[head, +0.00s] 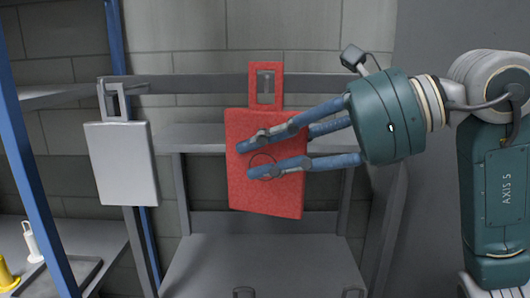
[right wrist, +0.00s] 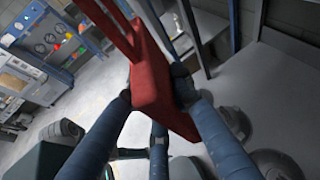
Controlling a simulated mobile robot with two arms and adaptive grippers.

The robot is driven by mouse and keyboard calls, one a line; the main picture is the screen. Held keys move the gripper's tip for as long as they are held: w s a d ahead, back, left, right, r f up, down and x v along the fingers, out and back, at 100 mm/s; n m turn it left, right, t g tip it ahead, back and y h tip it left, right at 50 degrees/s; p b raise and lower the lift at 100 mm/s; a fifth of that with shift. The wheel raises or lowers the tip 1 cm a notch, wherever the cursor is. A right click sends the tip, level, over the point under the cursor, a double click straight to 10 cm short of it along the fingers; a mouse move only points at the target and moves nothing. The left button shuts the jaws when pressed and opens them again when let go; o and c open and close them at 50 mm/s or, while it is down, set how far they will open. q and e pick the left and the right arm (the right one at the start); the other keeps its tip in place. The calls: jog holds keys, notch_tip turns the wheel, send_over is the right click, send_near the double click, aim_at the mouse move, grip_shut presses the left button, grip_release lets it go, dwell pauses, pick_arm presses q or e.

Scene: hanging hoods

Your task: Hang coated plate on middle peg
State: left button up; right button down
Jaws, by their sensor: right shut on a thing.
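The red coated plate (head: 265,195) hangs upright in front of the rack in the head view. Its slotted tab (head: 254,80) overlaps the rail, and something grey shows in the slot; I cannot tell whether the tab sits on a peg. My right gripper (head: 246,160) comes in from the right and is shut on the plate. The right wrist view shows the fingers around the plate's edges (right wrist: 152,80). A second plate, light grey (head: 122,165), hangs from the left end of the rail. My left gripper is not in view.
The grey rail (head: 200,84) runs across the rack. A lower shelf (head: 265,262) lies below the red plate. A blue post (head: 30,140) stands at the left. A white bottle (head: 31,242) and a yellow one (head: 8,273) stand on the left bench.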

jog(key=shift+w, duration=0.4)
jog(key=shift+w+p, duration=0.35)
jog(key=shift+w, duration=0.65)
jog(key=shift+w, duration=0.15)
jog(key=w+p, duration=0.1)
jog(key=w, duration=0.1)
jog(key=shift+w, duration=0.4)
dwell(0.4)
jog(key=shift+f+b, duration=1.05)
jog(key=shift+f, duration=0.3)
dwell(0.4)
jog(key=c, duration=1.4)
grip_release()
jog(key=shift+s, duration=0.1)
jog(key=shift+c, duration=0.2)
